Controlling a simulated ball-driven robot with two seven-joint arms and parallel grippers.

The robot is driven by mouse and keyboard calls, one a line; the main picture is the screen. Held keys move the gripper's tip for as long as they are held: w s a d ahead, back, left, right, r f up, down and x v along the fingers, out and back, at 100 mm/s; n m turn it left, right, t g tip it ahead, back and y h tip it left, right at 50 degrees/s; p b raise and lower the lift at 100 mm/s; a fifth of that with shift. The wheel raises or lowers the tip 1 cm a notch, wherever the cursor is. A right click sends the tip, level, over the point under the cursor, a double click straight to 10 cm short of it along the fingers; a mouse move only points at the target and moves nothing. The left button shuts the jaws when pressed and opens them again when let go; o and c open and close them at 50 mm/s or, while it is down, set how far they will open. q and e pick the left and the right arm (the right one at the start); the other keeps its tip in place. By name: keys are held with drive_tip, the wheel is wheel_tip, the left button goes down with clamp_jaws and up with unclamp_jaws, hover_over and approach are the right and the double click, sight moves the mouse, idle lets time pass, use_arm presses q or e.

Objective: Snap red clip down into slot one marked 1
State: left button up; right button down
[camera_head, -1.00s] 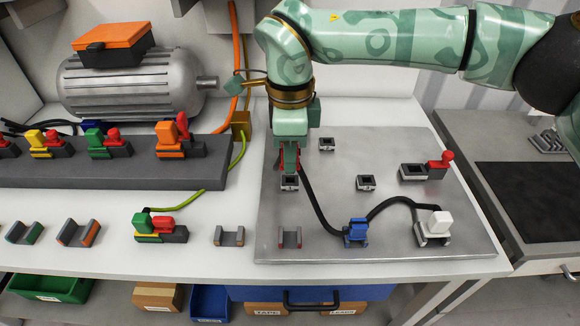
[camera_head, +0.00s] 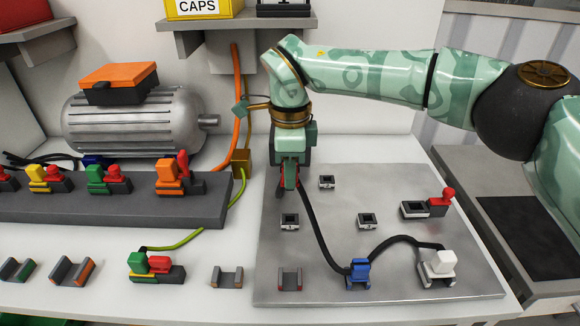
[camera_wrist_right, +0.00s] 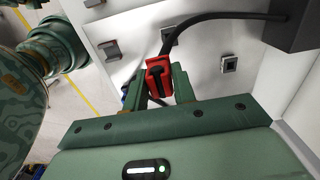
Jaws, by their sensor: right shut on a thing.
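My right gripper (camera_head: 289,186) is shut on a red clip (camera_head: 282,182), above the grey metal plate (camera_head: 330,265). In the right wrist view the red clip (camera_wrist_right: 158,78) sits between the fingers (camera_wrist_right: 160,90), with a black cable leading from it. Small square sockets stand on the plate: one nearest below the gripper (camera_head: 290,221), one behind to the right (camera_head: 327,182) and one to the right (camera_head: 367,221). No number can be read, so I cannot tell which is slot one. The clip is apart from the sockets. My left gripper is not in view.
The black cable (camera_head: 314,232) runs from the clip to a blue clip (camera_head: 358,270) and on to a white clip (camera_head: 439,262). A socket with a red lever (camera_head: 440,204) stands at the right. A dark rail (camera_head: 120,207) with coloured clips and a motor (camera_head: 135,120) are at the left.

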drive_tip(key=shift+f, duration=0.1)
